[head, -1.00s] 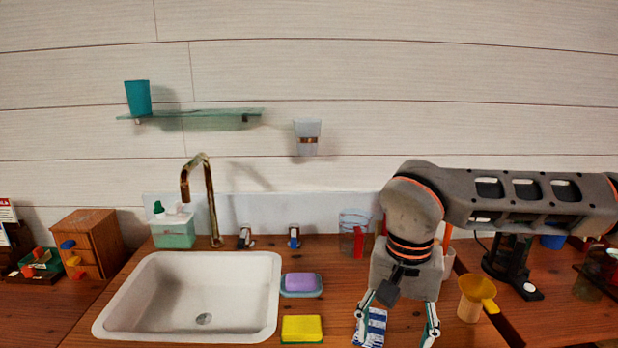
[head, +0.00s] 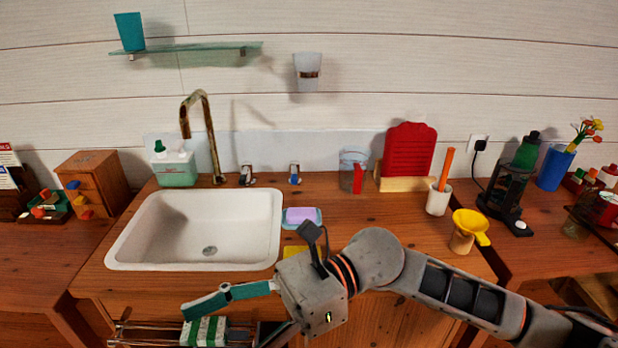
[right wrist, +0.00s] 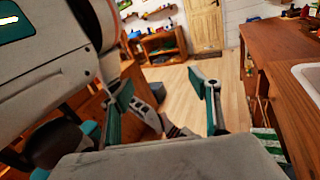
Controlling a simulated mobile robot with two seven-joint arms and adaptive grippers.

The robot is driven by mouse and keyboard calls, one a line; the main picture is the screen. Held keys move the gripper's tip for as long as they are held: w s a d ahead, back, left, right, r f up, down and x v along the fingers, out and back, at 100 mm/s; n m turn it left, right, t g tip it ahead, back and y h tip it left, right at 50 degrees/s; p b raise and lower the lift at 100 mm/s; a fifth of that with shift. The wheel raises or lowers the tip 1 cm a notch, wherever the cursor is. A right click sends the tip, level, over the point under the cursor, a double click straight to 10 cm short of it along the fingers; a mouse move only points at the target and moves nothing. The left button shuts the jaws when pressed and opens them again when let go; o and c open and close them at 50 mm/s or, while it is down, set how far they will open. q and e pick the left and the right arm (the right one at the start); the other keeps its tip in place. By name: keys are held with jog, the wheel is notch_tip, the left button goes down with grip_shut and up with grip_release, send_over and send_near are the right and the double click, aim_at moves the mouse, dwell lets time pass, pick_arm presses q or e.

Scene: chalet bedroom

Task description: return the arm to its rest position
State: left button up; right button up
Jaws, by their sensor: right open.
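My right gripper (head: 228,318) is in the lower middle of the head view, in front of the sink counter, with its fingers pointing left. The right wrist view shows its two teal-tipped fingers (right wrist: 165,92) spread apart, with nothing between them and the floor beyond. My right arm (head: 440,285) reaches in from the lower right and covers part of the counter's front edge. My left arm and gripper are not in view.
A green-and-white striped cloth (head: 205,332) is by a metal rail (head: 150,335) close to the fingers. The counter holds a white sink (head: 130,242), soap dish (head: 302,224), partly hidden yellow sponge (head: 290,251), clear cup (head: 350,178) and yellow funnel (head: 480,228). Open floor (right wrist: 170,85) lies beyond.

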jog(key=w+d+r+m+t+y, duration=0.25)
jog(key=w+m+t+y, duration=0.6)
jog(key=m, duration=0.65)
jog(key=w+d+f+m+t+h, duration=0.45)
jog(key=m+t, duration=0.35)
jog(key=m, duration=0.2)
jog(key=w+d+f+m+t+h, duration=0.45)
jog(key=f+m+t, duration=0.2)
jog(key=m, duration=0.35)
jog(key=s+d+f+m+h, duration=0.1)
jog(key=d+f+m+h, duration=0.4)
jog(key=f, duration=0.5)
jog(key=s+d+f+m+h, duration=0.2)
jog(key=d+f+m+h, duration=0.2)
jog(key=d+f+m, duration=0.45)
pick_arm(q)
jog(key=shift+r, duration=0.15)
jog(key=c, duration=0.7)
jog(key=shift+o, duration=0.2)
pick_arm(e)
jog(key=s+d+f+m+g+h, duration=0.1)
jog(key=s+d+f+m+g, duration=0.1)
jog(key=s+f, duration=0.4)
jog(key=s+d+f+m+g+h, duration=0.2)
jog(key=s+d+f, duration=0.3)
jog(key=f, duration=0.4)
jog(key=shift+s+d+f+m, duration=0.15)
jog(key=shift+s+f+m, duration=0.15)
jog(key=shift+s+m, duration=0.35)
